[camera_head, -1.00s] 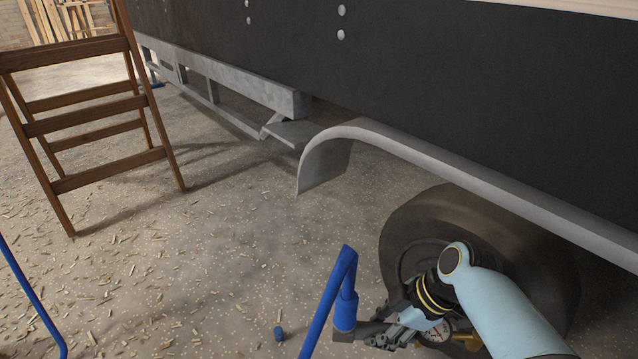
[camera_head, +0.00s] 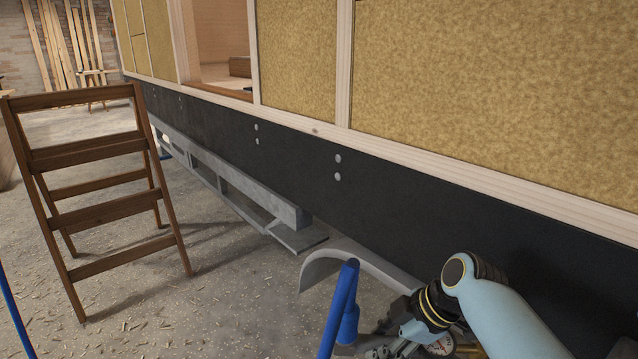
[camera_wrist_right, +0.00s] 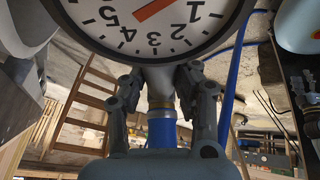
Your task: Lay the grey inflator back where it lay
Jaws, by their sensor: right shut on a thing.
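My right gripper (camera_head: 385,350) is at the bottom edge of the head view, cut off by the frame. It is shut on the grey inflator (camera_wrist_right: 158,82), which shows close up in the right wrist view between the two fingers. The inflator's round white gauge (camera_wrist_right: 150,22) fills the top of that view. The gauge also shows in part in the head view (camera_head: 440,346). A blue hose (camera_head: 342,305) rises beside the gripper, and a blue sleeve with a brass collar joins the inflator between the fingers.
The trailer's black side (camera_head: 420,200) runs along the right, with a grey mudguard (camera_head: 350,262) and a grey frame rail (camera_head: 250,190) below it. A wooden stepladder (camera_head: 100,200) stands at left. The floor between (camera_head: 220,290) is open, with wood shavings.

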